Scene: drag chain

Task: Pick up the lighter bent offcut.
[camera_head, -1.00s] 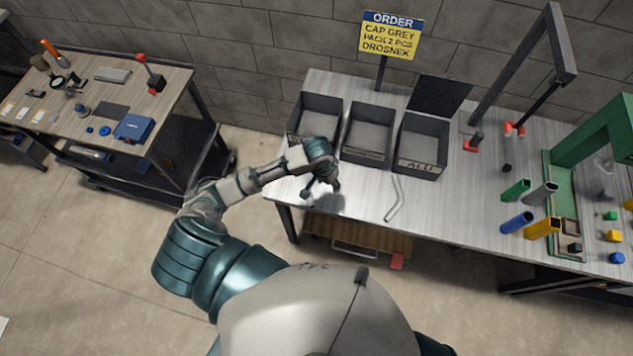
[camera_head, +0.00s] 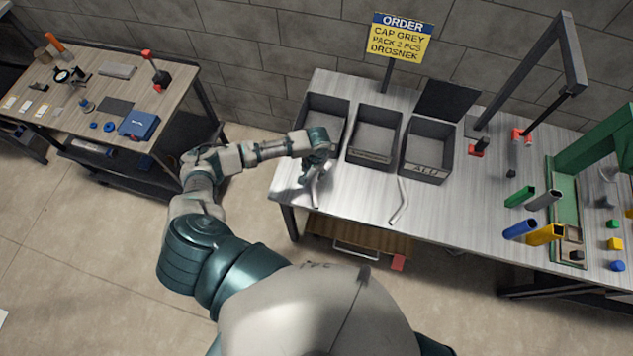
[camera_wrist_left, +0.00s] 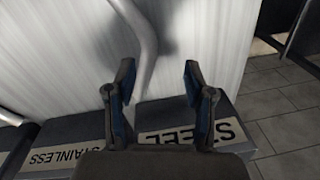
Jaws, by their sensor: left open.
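Two bent offcuts lie on the workbench (camera_head: 345,205). One pale grey bent offcut (camera_head: 400,201) lies in front of the ALU bin, clear of my gripper. The other bent offcut (camera_head: 315,191) lies further left, partly hidden under my left gripper (camera_head: 307,175). In the left wrist view this bent offcut (camera_wrist_left: 146,45) runs down between the fingers of the left gripper (camera_wrist_left: 157,78), which are open and hold nothing. I cannot tell for sure which offcut is lighter. My right gripper is out of view.
Dark bins stand at the back: one behind my left arm (camera_head: 330,112), labelled STEEL in the wrist view (camera_wrist_left: 180,140), a middle bin (camera_head: 375,135) and the ALU bin (camera_head: 427,150). Coloured tubes (camera_head: 520,229) and a green frame (camera_head: 600,140) stand right. The bench between the right offcut and tubes is clear.

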